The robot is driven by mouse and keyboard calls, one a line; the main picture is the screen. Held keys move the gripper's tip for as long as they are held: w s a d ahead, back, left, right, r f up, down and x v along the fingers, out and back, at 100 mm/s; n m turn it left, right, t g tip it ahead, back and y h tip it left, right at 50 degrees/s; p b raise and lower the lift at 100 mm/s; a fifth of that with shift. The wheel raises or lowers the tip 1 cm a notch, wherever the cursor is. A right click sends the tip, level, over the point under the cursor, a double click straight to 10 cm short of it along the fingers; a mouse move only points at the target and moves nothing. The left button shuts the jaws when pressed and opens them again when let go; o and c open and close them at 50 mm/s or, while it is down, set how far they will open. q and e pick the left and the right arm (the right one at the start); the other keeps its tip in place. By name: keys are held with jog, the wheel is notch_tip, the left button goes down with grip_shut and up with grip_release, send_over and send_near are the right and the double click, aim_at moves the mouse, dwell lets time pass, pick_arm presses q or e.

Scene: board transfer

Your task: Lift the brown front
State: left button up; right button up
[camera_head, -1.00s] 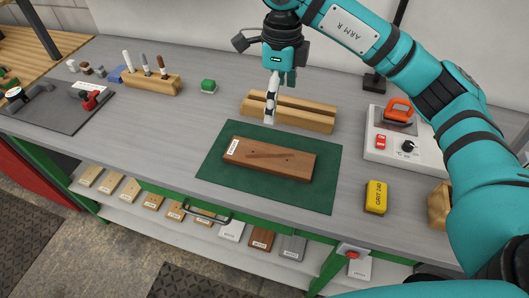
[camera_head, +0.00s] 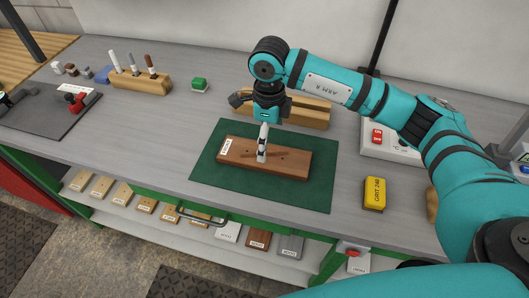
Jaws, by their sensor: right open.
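My right gripper (camera_head: 262,154) points down over the middle of the brown front, fingertips at or just above the dark strip. It is open, though its fingers overlap from this angle; I cannot tell whether they touch the board. My left gripper is not in view.
A wooden grooved block (camera_head: 312,113) stands behind the mat, partly hidden by my right arm. A yellow grit block (camera_head: 374,193) lies to the right.

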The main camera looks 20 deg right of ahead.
aim_at(283, 161)
jog(key=f+p, duration=0.1)
jog(key=f, duration=0.1)
jog(key=a+f+p, duration=0.1)
jog(key=f, duration=0.2)
jog(key=shift+s+f, duration=0.1)
jog(key=shift+f, duration=0.3)
jog(key=c, duration=1.4)
jog(key=shift+o, duration=0.2)
jog(key=shift+r, duration=0.15)
